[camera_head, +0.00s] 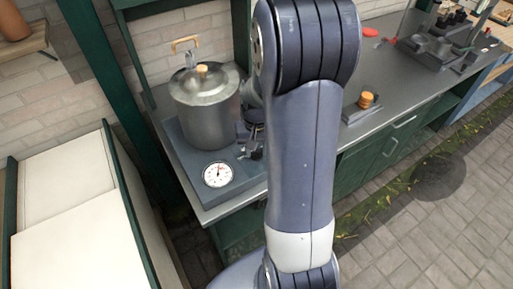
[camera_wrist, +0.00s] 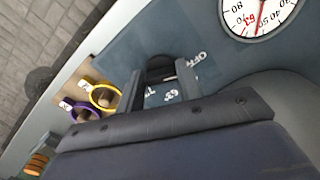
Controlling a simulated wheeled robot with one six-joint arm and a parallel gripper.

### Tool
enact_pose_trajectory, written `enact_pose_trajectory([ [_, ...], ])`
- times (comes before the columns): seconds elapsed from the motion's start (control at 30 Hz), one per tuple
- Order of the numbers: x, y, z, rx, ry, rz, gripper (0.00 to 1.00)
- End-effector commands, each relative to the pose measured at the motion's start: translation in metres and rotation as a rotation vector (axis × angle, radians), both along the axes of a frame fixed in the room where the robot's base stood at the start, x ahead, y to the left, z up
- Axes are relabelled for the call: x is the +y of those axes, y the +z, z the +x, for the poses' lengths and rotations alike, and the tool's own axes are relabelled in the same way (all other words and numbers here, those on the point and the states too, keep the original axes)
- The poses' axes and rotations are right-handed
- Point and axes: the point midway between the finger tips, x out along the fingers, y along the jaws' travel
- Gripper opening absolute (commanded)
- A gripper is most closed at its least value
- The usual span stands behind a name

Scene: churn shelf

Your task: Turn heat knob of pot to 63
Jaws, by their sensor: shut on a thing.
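The grey metal pot (camera_head: 205,110) with a lid stands on a blue-grey base at the left end of the counter. A round white dial (camera_head: 217,175) with a red needle is on the base's front; it also shows at the top right of the wrist view (camera_wrist: 262,14), with a red 63 mark. My gripper (camera_head: 252,143) is low at the base's right side, beside the pot. In the wrist view my gripper (camera_wrist: 162,84) is shut on the dark heat knob (camera_wrist: 160,68), largely hidden by the fingers. White markings, OFF among them, surround it; the knob's exact setting is unclear.
A yellow ring (camera_wrist: 104,95) and a purple ring (camera_wrist: 83,113) lie beside the base. My arm hides the middle of the counter (camera_head: 385,75). A pale box (camera_head: 70,215) stands at the left.

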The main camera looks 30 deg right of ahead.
Motion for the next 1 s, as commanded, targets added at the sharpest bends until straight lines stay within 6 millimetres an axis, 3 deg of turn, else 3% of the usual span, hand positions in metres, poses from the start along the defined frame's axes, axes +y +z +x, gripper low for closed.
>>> enact_pose_trajectory([
  [0.47,0.0004,-0.0003,0.0006,-0.001,-0.094,0.0,0.12],
  [1.0,0.0023,-0.0003,0.002,-0.001,-0.526,0.0,0.12],
])
